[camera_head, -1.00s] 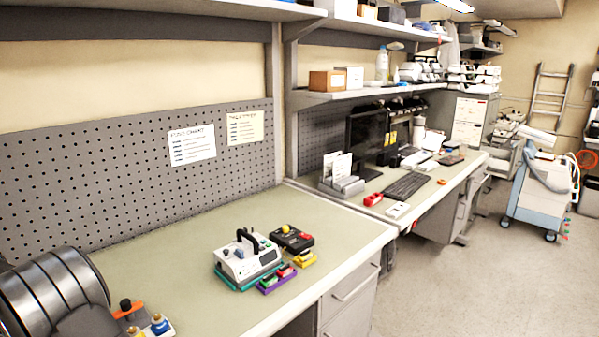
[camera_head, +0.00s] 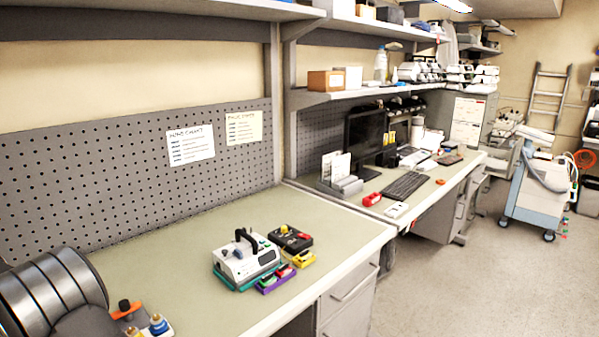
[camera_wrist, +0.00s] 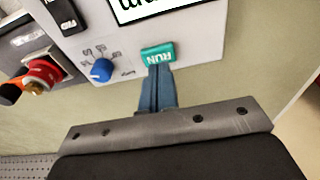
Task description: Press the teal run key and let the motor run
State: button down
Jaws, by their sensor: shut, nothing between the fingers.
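The teal RUN key (camera_wrist: 157,55) sits on a pale device panel (camera_wrist: 125,50) in the wrist view, its lettering upside down. My gripper (camera_wrist: 158,69) is shut and empty. Its fingertips are right at the near edge of the key, overlapping it in the picture; I cannot tell whether they touch or press it. A blue dial (camera_wrist: 101,70) is left of the key. A screen with large dark lettering (camera_wrist: 150,8) is above. My gripper is not visible in the head view.
In the wrist view, a red knob (camera_wrist: 42,73) stands at the left. In the head view, a white device with a black handle (camera_head: 243,262), a black box (camera_head: 290,239) and small colored trays (camera_head: 276,281) are grouped on the bench. Bare bench (camera_head: 170,250) lies to their left.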

jog(key=shift+f, duration=0.85)
jog(key=shift+r, duration=0.15)
dwell(0.3)
notch_tip(320, 180, up, 8)
dwell(0.8)
dwell(3.8)
